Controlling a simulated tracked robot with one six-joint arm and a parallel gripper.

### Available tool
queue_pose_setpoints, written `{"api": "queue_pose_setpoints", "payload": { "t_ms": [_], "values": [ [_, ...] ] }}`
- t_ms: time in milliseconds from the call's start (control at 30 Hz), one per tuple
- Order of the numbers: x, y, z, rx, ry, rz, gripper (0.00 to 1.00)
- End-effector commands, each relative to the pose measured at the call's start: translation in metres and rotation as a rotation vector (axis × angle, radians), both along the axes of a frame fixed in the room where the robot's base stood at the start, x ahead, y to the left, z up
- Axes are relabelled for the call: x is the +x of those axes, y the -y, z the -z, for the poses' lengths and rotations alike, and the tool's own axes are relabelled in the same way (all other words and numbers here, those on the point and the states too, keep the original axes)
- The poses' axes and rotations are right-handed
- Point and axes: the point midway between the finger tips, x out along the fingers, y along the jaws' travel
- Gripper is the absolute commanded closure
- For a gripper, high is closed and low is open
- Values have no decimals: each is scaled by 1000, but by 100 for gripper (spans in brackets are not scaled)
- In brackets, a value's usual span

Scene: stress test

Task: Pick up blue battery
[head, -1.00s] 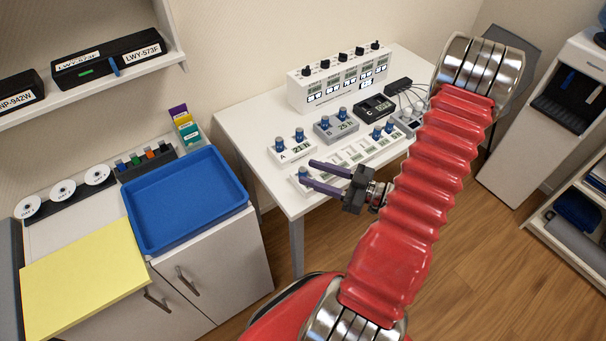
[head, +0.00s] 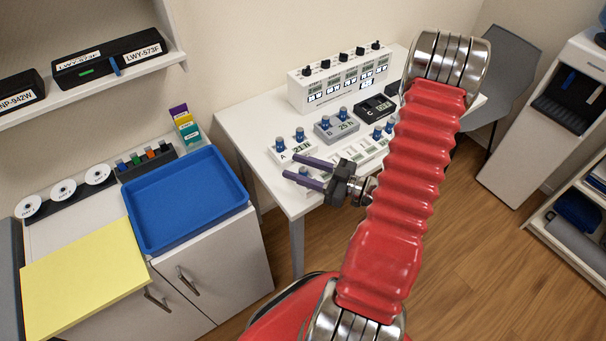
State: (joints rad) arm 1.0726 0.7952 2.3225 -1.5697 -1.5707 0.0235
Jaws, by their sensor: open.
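Several small blue batteries stand upright on the white table. Two blue batteries (head: 280,145) are in the white holder marked A (head: 287,156) at the table's left. Two more (head: 343,113) are in the grey holder marked B (head: 348,131), and others (head: 377,132) stand to the right, close to my arm.
A white device with black knobs (head: 312,86) stands at the table's back. A black box marked C (head: 375,107) is right of holder B. A blue tray (head: 183,238) and yellow sheet (head: 82,270) lie on the left cabinet. My red arm hides the table's right side.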

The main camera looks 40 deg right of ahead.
Motion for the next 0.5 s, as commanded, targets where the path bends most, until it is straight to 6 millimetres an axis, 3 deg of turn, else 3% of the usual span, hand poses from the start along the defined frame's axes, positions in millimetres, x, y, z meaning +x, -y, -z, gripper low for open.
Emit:
{"api": "queue_pose_setpoints", "payload": {
  "t_ms": [200, 500],
  "values": [
    [20, -10, 1, 0, 0, -2, 59],
    [25, -12, 1, 0, 0, 2, 59]
  ]
}}
